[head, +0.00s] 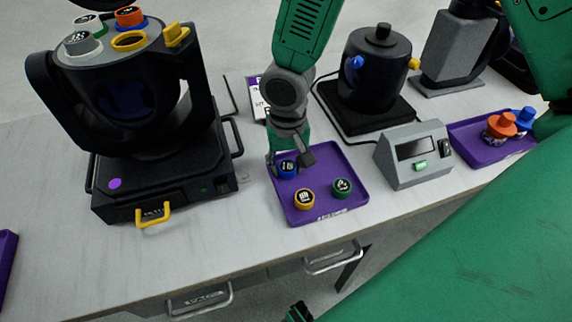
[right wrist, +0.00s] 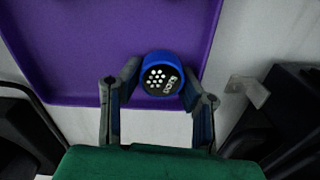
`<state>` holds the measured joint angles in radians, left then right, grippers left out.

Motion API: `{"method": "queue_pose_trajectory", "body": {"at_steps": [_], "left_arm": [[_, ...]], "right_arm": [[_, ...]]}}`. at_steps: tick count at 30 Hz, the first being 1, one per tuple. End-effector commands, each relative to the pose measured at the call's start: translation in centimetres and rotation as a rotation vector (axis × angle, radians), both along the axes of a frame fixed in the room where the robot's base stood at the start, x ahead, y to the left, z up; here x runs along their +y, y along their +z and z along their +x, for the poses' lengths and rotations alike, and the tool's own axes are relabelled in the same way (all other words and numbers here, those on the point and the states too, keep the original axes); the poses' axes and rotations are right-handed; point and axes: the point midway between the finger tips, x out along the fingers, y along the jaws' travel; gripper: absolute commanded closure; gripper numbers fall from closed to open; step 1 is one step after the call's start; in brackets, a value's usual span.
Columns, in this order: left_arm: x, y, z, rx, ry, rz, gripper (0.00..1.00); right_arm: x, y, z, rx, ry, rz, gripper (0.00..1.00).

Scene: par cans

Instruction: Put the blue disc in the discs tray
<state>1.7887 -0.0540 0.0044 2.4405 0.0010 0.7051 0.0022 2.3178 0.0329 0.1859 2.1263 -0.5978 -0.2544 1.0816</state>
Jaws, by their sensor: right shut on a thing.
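The blue disc (head: 287,168), with a white dot pattern on its dark face, is between the fingers of my right gripper (head: 290,159), which is shut on it. It also shows in the right wrist view (right wrist: 161,74) with a finger on either side. It is over the back left part of a purple tray (head: 325,170); I cannot tell whether it touches the tray floor. A yellow disc (head: 304,199) and a green disc (head: 342,187) lie in this tray. The small label on its front edge is unreadable.
A black lamp (head: 120,110) with coloured discs on top stands left. A black pot-like device (head: 378,65) stands behind the tray, a grey box with a screen (head: 414,155) right of it. Another purple tray (head: 478,151) holds orange and blue pieces.

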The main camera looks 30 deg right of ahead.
Motion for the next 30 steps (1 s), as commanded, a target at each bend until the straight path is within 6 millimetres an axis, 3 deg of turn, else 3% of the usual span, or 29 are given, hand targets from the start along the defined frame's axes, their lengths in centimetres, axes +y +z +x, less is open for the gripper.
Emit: {"method": "queue_pose_trajectory", "body": {"at_steps": [17,18,19,30], "left_arm": [[0.0,-0.5,0.0,0.0,-0.001,0.0,0.44],[0.0,-0.5,0.0,0.0,-0.001,0.0,0.44],[0.0,-0.5,0.0,0.0,-0.001,0.0,0.44],[0.0,-0.5,0.0,0.0,-0.001,0.0,0.44]], "right_arm": [[0.3,-1.7,-0.2,0.013,0.0,-0.004,1.0],[0.3,-1.7,-0.3,0.013,0.001,-0.003,0.62],[0.3,-1.7,-0.3,0.013,0.001,-0.002,0.51],[0.4,-1.5,-0.3,0.01,0.001,-0.005,0.48]]}}
